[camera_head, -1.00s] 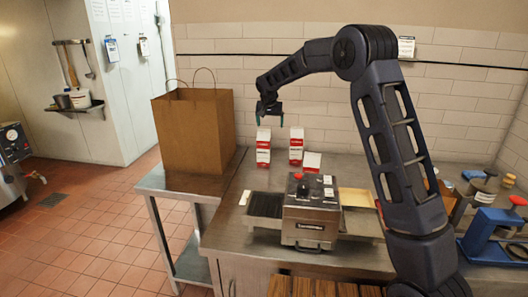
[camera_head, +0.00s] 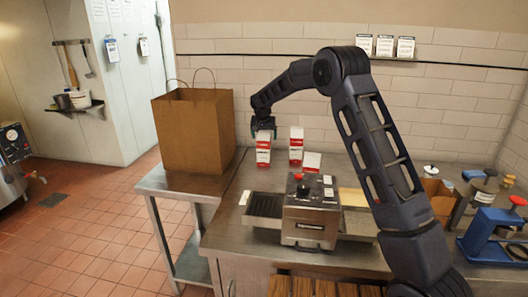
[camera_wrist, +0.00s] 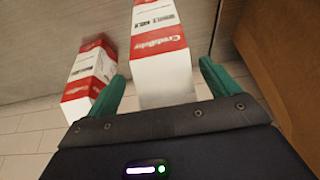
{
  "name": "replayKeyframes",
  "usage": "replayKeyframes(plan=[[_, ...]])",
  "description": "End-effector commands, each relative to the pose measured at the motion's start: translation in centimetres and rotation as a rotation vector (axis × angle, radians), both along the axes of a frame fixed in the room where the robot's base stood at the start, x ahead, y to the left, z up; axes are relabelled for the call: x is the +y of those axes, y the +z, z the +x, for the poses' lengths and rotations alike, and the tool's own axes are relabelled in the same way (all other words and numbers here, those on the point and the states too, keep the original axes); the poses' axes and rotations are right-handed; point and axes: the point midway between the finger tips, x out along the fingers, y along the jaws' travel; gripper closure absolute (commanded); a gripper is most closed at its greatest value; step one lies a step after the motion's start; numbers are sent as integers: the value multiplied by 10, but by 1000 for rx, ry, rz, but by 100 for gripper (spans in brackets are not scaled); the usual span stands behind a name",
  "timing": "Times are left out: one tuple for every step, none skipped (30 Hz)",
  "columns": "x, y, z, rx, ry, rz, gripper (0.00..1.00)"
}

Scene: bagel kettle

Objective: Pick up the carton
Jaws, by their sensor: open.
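A red and white carton (camera_head: 263,154) stands upright at the back left of the steel counter. In the wrist view this carton (camera_wrist: 162,50) lies between the two teal fingers of my gripper (camera_wrist: 165,90), with a gap on each side. In the head view my gripper (camera_head: 264,128) is open and just above and around the carton's top; contact cannot be told. A second, similar carton (camera_head: 296,147) stands to its right, and it also shows at the left in the wrist view (camera_wrist: 91,72), outside the fingers. A third, lower red and white carton (camera_head: 312,162) is beside that one.
A large brown paper bag (camera_head: 193,130) stands on the side table left of the carton. A steel machine (camera_head: 310,213) with a red knob is in front of the cartons. Blue equipment (camera_head: 490,235) stands at the right. The tiled wall is close behind.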

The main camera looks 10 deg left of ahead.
Motion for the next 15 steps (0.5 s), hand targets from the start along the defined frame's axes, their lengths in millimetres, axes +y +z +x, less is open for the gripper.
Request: replayKeyframes(plan=[[1,-7,4,1,0,-1,13],[3,-10,6,2,0,-1,13],[4,-15,9,1,0,-1,13],[4,-18,11,1,0,-1,13],[4,-22,12,2,-1,-2,13],[4,-27,14,2,-1,-2,13],[4,-29,15,2,-1,-2,13],[4,-31,16,1,0,-1,13],[4,-32,17,1,0,-1,13],[4,-33,17,0,0,0,13],[4,-33,17,0,0,0,13],[4,-32,17,0,0,0,13],[4,-32,17,0,0,0,13],[4,-32,17,0,0,0,13],[4,-32,17,0,0,0,13]])
